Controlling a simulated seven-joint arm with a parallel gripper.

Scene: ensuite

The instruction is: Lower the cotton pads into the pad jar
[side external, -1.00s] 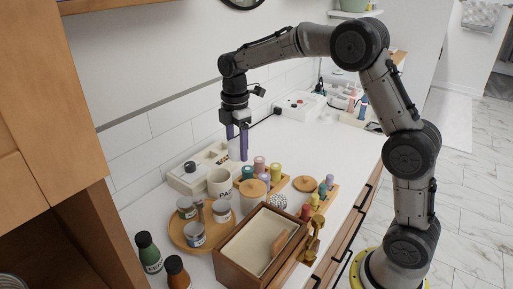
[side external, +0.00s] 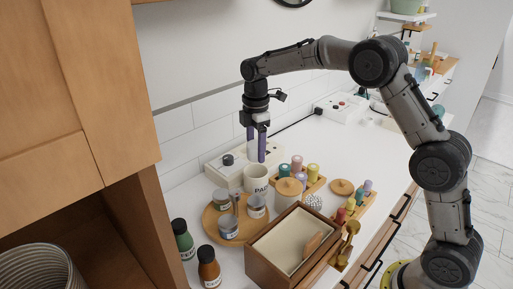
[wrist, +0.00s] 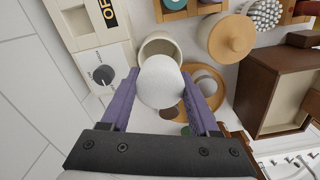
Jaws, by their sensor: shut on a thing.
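The cotton pads (wrist: 161,82) show in the wrist view as a round white stack between my purple fingers. My gripper (wrist: 163,100) is shut on the pads; in the side view my gripper (side external: 257,152) points down with its fingertips just above the pad jar. The pad jar (side external: 257,179) is a cream, open-topped cup with dark "PAD" lettering, standing on the white counter. In the wrist view the pad jar (wrist: 146,50) shows beyond the pads, which cover part of its opening. The pads appear above the jar and offset from its centre in that view.
A cream device with a dark knob (side external: 228,160) stands behind the jar. A round wooden tray (side external: 210,226) with small jars is in front left. A wood-lidded canister (side external: 288,191), a rack of coloured bottles and an open brown box (side external: 268,268) crowd the right and front.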

